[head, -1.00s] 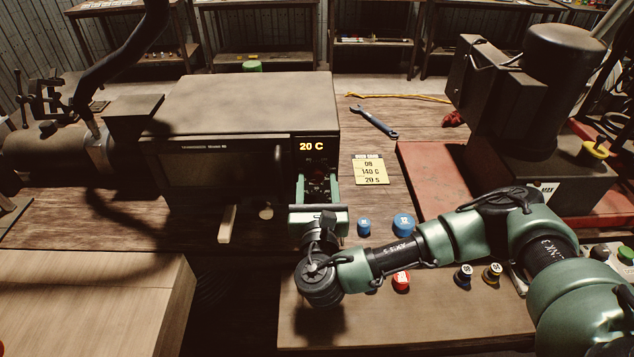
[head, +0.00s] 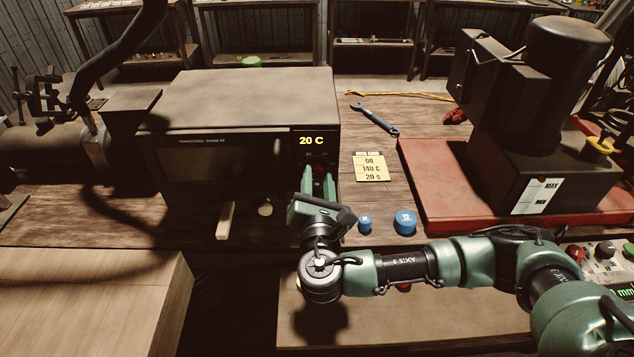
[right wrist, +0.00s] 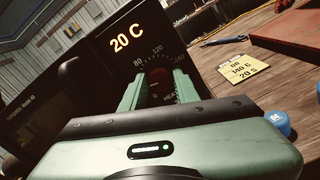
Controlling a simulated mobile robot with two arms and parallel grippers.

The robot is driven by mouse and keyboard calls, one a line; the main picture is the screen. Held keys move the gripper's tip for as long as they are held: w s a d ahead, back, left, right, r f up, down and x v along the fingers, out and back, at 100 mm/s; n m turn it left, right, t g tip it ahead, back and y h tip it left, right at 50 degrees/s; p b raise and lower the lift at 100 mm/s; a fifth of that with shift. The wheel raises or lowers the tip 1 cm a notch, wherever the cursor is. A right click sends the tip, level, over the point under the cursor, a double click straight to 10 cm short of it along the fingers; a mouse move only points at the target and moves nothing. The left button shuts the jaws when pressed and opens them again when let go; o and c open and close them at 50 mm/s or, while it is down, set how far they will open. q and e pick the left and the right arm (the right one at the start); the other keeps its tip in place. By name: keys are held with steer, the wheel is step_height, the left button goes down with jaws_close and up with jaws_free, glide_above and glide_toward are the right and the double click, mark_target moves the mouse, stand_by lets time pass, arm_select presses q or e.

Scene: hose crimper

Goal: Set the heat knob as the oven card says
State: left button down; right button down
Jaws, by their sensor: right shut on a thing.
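The oven (head: 240,100) stands on the bench, and its display (head: 311,141) reads 20 C. The oven card (head: 371,167) lies to its right and reads 08, 140 C, 20 s. My right gripper (head: 318,180) is at the oven's front panel, shut on the heat knob. In the right wrist view the dark red heat knob (right wrist: 160,84) sits between the two green fingers, inside a dial marked 80, 120 and 160. The fingers and gripper body hide much of the knob, so its pointer cannot be made out. My left gripper is not in view.
Two blue caps (head: 404,222) stand right of my right gripper. A blue wrench (head: 374,120) lies behind the card. A red base with a large dark machine (head: 545,150) fills the right side. A small wooden block (head: 226,220) lies before the oven.

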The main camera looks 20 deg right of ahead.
steer(key=m+b, duration=0.1)
steer(key=m, duration=0.1)
steer(key=m+b, duration=0.1)
steer(key=shift+f+m, duration=0.3)
steer(key=shift+m, duration=0.1)
steer(key=m+b, duration=0.2)
steer(key=m, duration=0.1)
steer(key=shift+m, duration=0.3)
steer(key=m+b, duration=0.2)
steer(key=m, duration=0.1)
steer(key=shift+f+m, duration=0.1)
steer(key=shift+m, duration=0.3)
steer(key=m+b, duration=0.1)
steer(key=m, duration=0.2)
steer(key=shift+m+b, duration=0.3)
steer(key=shift+b, duration=0.1)
steer(key=m+b, duration=0.2)
steer(key=m, duration=0.2)
steer(key=shift+f, duration=0.1)
steer(key=m+b, duration=0.1)
steer(key=m, duration=0.4)
steer(key=shift+b, duration=0.4)
steer(key=shift+m, duration=0.4)
